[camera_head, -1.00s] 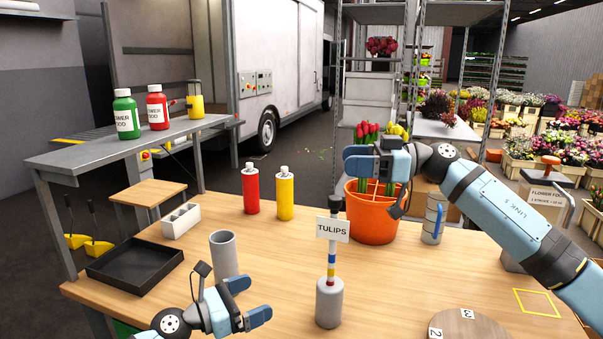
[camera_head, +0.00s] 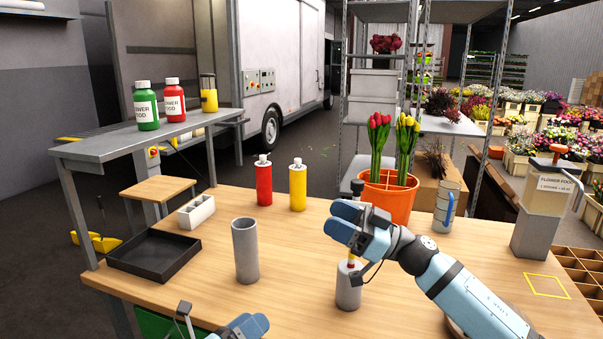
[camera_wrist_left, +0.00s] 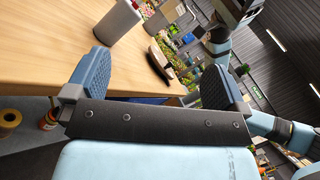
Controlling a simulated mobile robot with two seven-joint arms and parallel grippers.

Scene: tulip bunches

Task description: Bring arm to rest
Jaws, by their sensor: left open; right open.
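My right gripper (camera_head: 345,225) is open and empty above the table, in front of the sign post, whose grey base (camera_head: 348,288) shows below it. The TULIPS sign is hidden behind the gripper. My left gripper (camera_head: 245,328) shows only in part at the bottom edge. In the left wrist view my left gripper (camera_wrist_left: 155,78) has its fingers wide apart with nothing between them. Red tulips (camera_head: 379,125) and yellow tulips (camera_head: 407,128) stand upright in the orange pot (camera_head: 388,197), behind the right gripper.
A grey tube (camera_head: 245,250), a black tray (camera_head: 153,257), a white holder (camera_head: 196,211), a red bottle (camera_head: 263,182) and a yellow bottle (camera_head: 298,186) stand on the wooden table (camera_head: 300,240). A blue-grey cup (camera_head: 446,206) and a flower food dispenser (camera_head: 540,205) are at right.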

